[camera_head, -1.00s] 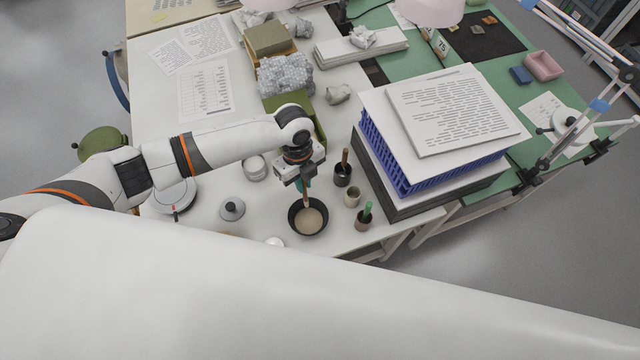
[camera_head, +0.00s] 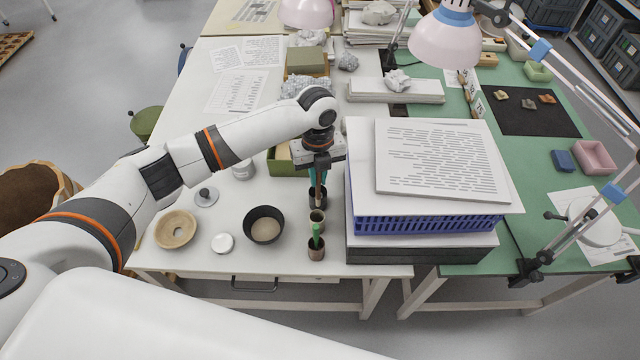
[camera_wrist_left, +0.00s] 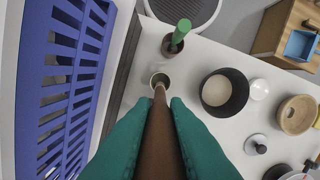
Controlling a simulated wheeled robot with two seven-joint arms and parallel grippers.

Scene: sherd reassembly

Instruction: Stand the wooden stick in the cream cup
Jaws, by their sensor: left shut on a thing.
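My left gripper (camera_head: 318,172) has teal fingers shut on the brown wooden stick (camera_head: 318,188), which points downward. In the left wrist view the stick (camera_wrist_left: 160,125) runs out between the fingers (camera_wrist_left: 160,140), and its pale tip overlaps the mouth of the cream cup (camera_wrist_left: 161,77). I cannot tell whether the tip is inside the cup or above it. My right gripper is out of view.
A brown cup (camera_head: 316,254) with a green-handled tool stands in front of the cream cup. A dark bowl (camera_head: 250,236) is to the left, with a white disc (camera_head: 223,243) and a tan ring (camera_head: 176,229). A blue crate (camera_head: 428,222) under boards stands close on the right.

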